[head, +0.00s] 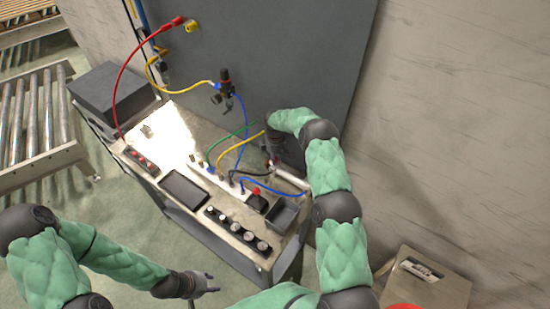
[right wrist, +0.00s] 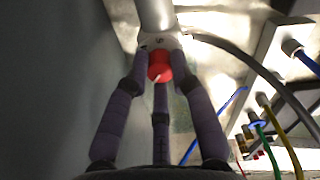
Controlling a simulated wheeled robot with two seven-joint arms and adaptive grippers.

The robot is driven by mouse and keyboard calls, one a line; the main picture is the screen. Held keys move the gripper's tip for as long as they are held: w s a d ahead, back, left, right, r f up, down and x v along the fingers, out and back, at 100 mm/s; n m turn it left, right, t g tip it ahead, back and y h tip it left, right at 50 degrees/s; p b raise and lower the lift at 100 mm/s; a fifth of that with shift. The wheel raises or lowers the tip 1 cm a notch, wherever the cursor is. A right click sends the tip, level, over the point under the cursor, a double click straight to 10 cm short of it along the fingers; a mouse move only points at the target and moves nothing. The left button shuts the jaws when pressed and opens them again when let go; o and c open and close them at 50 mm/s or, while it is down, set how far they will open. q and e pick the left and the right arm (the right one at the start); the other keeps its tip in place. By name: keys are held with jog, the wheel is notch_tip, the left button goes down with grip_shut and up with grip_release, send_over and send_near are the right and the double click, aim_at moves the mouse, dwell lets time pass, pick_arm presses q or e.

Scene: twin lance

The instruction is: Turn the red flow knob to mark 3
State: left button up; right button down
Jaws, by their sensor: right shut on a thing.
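The red flow knob (right wrist: 160,66) sits on the end of a pale cylinder (right wrist: 155,15) in the right wrist view, with a light line on its face. Dark markings show on the pale collar (right wrist: 160,41) behind it, too small to read. My right gripper (right wrist: 159,76) has its fingers closed around the knob. In the head view, my right gripper (head: 271,158) is at the left end of the cylinder (head: 290,178), and its fingers mostly hide the knob. My left gripper (head: 214,283) is open and empty, low in front of the bench.
A grey panel (head: 290,60) stands behind. A roller conveyor (head: 35,120) is at left.

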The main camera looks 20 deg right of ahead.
jog(key=shift+f+m+b, duration=0.15)
jog(key=shift+m+b, duration=0.25)
jog(key=shift+b, duration=0.2)
jog(key=m+b, duration=0.5)
jog(key=b, duration=0.2)
jog(key=shift+m+b, duration=1.35)
jog(key=shift+m, duration=0.55)
jog(key=c, duration=1.1)
grip_release()
jog(key=shift+o, duration=0.2)
jog(key=shift+r, duration=0.25)
notch_tip(320, 180, up, 12)
jog(key=shift+a, duration=0.15)
